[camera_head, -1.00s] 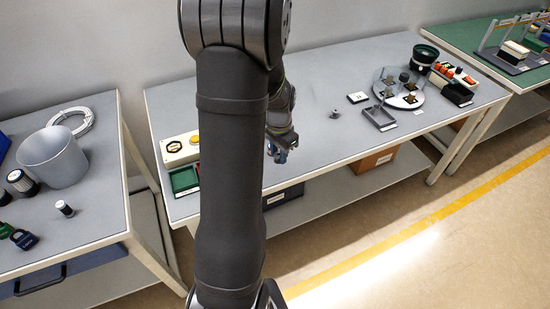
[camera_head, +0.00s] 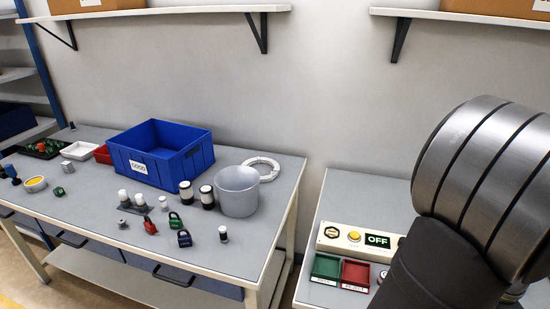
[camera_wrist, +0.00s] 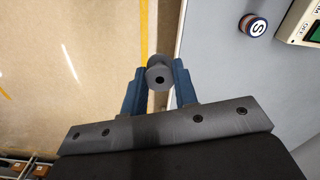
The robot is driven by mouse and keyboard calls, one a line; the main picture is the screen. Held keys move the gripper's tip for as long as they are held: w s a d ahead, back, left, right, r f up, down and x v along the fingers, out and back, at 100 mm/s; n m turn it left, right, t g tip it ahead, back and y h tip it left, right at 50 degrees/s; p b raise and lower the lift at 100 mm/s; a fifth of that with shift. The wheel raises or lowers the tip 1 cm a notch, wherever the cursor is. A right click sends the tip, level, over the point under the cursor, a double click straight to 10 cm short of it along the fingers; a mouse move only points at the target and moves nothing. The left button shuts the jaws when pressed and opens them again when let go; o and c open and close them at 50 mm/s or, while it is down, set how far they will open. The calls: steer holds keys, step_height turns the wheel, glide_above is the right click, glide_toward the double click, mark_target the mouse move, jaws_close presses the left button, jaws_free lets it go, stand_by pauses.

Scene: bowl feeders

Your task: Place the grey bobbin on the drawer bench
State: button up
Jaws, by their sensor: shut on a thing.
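The grey bobbin (camera_wrist: 158,74) is in my gripper (camera_wrist: 159,70) in the wrist view. The two blue fingers stand on either side of it, and its end with a dark centre hole faces the camera. Behind it are the floor and the edge of a grey bench top. The drawer bench (camera_head: 262,213) fills the left of the head view, with blue drawers under its grey top. In the head view my arm is at the far right; my gripper and the bobbin are not seen there.
The front right top is mostly clear. A gap separates it from the bench with the OFF panel (camera_head: 338,238).

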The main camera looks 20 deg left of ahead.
step_height(320, 180, up, 6)
steer(key=shift+r, duration=0.25)
steer(key=w+a+r+n, duration=0.1)
steer(key=w+a+n, duration=0.1)
steer(key=w+a, duration=0.45)
steer(key=w+a+n, duration=0.2)
steer(key=w+a, duration=0.2)
steer(key=w, duration=0.6)
steer(key=w+a+n, duration=0.3)
steer(key=w+a, duration=0.3)
steer(key=a, duration=0.5)
steer(key=w+a+n, duration=0.2)
steer(key=w+a, duration=0.4)
steer(key=a, duration=0.5)
steer(key=n, duration=0.8)
glide_above(199, 224)
steer(key=f, duration=0.1)
step_height(199, 224, down, 10)
steer(key=shift+s+f, duration=0.1)
steer(key=shift+f, duration=2.4)
